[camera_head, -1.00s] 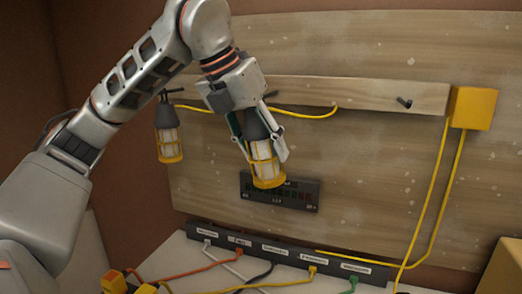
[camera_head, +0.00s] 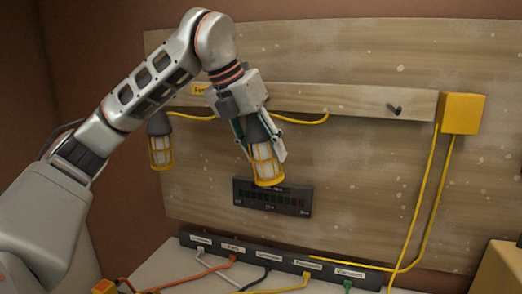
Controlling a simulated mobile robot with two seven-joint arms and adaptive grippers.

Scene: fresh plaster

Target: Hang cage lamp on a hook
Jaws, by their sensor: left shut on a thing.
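My left gripper (camera_head: 262,143) is shut on a cage lamp (camera_head: 265,165) with a dark top and a yellow cage around a pale body. The lamp hangs nearly upright from the fingers, in front of the wooden board and below the rail (camera_head: 330,105). A bare dark hook (camera_head: 394,109) sticks out of the rail at the right. A second cage lamp (camera_head: 161,150) hangs at the left end of the rail, its top partly hidden by my arm. My gripper hides part of the rail's middle. My right gripper is not in view.
A yellow box (camera_head: 462,114) with yellow cables sits at the rail's right end. A dark display panel (camera_head: 272,197) is on the board below the held lamp. A labelled socket strip (camera_head: 285,262) with several coloured cables runs along the table.

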